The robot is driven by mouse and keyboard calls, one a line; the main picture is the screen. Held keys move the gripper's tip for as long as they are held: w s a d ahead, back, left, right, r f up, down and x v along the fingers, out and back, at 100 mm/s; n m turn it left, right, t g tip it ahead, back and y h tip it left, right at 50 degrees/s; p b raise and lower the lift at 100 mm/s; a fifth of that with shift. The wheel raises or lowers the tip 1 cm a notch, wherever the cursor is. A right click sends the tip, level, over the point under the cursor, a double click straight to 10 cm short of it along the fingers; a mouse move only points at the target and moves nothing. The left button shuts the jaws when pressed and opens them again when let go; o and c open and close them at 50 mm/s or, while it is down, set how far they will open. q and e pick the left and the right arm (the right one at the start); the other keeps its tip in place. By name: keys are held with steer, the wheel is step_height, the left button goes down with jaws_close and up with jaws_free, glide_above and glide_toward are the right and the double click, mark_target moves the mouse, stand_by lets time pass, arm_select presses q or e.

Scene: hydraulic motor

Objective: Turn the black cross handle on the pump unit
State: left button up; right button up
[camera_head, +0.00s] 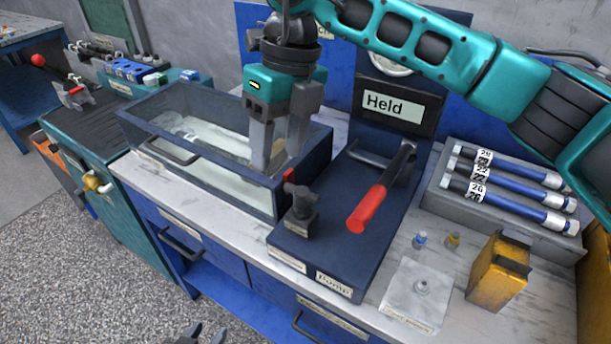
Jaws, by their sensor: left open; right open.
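The pump unit (338,258) is a dark blue block on the bench with a "Pump" label on its front. The black cross handle (301,199) stands upright at its front left. My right gripper (279,160) points down from the teal arm, open and empty. Its fingertips appear just above and left of the handle, in front of the tank's right end; I cannot tell the exact gap, but they are not around the handle. My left gripper (205,334) shows only its dark fingertips at the bottom edge, open, well below the bench front.
A red-handled lever (368,208) rises on the pump unit right of the cross handle. An open dark tank (180,168) stands to the left. Blue tubes (510,188) in a rack and a yellow box (497,276) are right.

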mark_target(301, 189)
steer(key=w+d+r+t+h, duration=0.1)
steer(key=w+d+r+h, duration=0.1)
steer(key=w+d, duration=0.1)
steer(key=f, duration=1.2)
steer(key=shift+s+f+p, duration=0.3)
steer(key=shift+f, duration=0.1)
steer(key=shift+c, duration=0.4)
jaws_close()
